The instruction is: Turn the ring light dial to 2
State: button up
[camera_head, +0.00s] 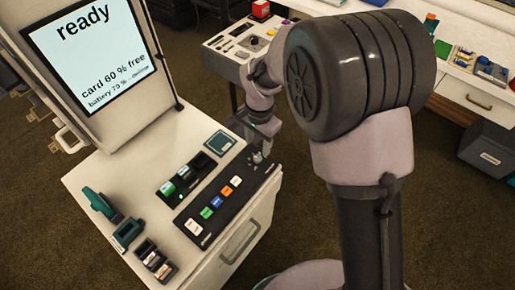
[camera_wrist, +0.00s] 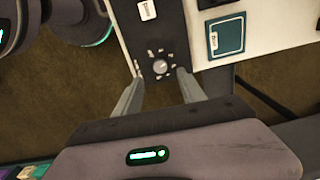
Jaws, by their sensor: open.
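The ring light dial (camera_wrist: 160,66) is a small round grey knob with marks around it, on a black panel strip (camera_wrist: 150,35). In the head view the panel (camera_head: 217,207) lies along the front edge of the white cabinet top, and the dial is at its right end, close to my gripper (camera_head: 262,150). In the wrist view my gripper (camera_wrist: 158,85) is open, with one finger on each side of the dial and nothing between them. I cannot tell whether the fingers reach the dial's height. The dial's setting is too small to read.
Coloured buttons (camera_head: 206,212) run along the panel left of the dial. A second black switch block (camera_head: 183,179) and a teal square pad (camera_head: 220,142) lie behind it. A screen (camera_head: 90,50) reads "ready". Other desks (camera_head: 480,65) stand at the back.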

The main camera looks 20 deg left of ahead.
notch_tip(320, 180, up, 10)
jog(key=p, duration=0.2)
jog(key=shift+p, duration=0.4)
jog(key=shift+d, duration=0.1)
